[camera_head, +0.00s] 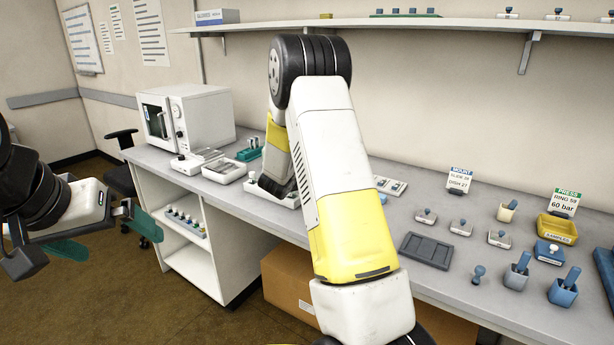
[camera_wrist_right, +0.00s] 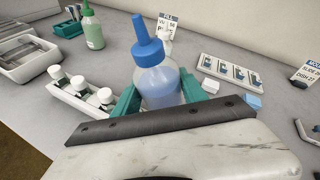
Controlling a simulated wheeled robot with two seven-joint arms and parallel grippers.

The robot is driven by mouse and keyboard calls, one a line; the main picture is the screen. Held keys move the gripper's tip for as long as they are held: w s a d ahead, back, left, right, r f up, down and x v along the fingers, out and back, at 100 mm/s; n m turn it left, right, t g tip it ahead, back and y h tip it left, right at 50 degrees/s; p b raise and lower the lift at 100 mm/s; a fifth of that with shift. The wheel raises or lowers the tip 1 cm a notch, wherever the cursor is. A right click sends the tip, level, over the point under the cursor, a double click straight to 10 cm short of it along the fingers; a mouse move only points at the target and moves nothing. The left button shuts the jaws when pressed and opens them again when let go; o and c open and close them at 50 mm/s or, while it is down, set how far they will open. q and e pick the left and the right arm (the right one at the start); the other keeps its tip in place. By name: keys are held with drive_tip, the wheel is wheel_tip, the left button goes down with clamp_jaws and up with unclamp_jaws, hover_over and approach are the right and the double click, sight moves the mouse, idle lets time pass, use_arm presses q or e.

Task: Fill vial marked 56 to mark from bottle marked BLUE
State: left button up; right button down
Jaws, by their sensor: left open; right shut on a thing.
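In the right wrist view, my right gripper (camera_wrist_right: 158,78) is shut on a clear squeeze bottle (camera_wrist_right: 160,88) with a blue cap and nozzle and blue liquid inside. The bottle stands nearly upright between the teal fingers; any marking on it is not visible. White-capped vials (camera_wrist_right: 104,98) sit in a white rack (camera_wrist_right: 70,99) left of the bottle; their numbers are unreadable. A small sign (camera_wrist_right: 168,20) stands behind the bottle, partly hidden. In the head view my left gripper (camera_head: 107,236) is open and empty at the far left, off the bench. My right arm hides its own gripper there.
A green-capped bottle (camera_wrist_right: 92,27) stands behind the rack. Samples, blocks and a yellow bin (camera_head: 557,229) occupy the right side.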

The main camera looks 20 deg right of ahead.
drive_tip(key=shift+s+d+f+n, duration=0.15)
drive_tip(key=shift+d+f+n, duration=0.2)
drive_tip(key=shift+f+n, duration=0.35)
drive_tip(key=d+n+h, duration=0.1)
drive_tip(key=s+d+f+n+h, duration=0.1)
drive_tip(key=n, duration=0.1)
drive_tip(key=d+f+n+h, duration=0.1)
drive_tip(key=shift+s+d+f+n, duration=0.15)
drive_tip(key=shift+s+n, duration=0.1)
drive_tip(key=shift+n, duration=0.15)
drive_tip(key=shift+d+r, duration=0.1)
drive_tip(key=shift+r, duration=0.15)
drive_tip(key=shift+f, duration=0.1)
drive_tip(key=shift+d+f+n, duration=0.1)
drive_tip(key=shift+d+n, duration=0.05)
drive_tip(key=shift+n, duration=0.25)
drive_tip(key=shift+h, duration=0.3)
drive_tip(key=shift+s+d+f+n, duration=0.1)
drive_tip(key=shift+n, duration=0.2)
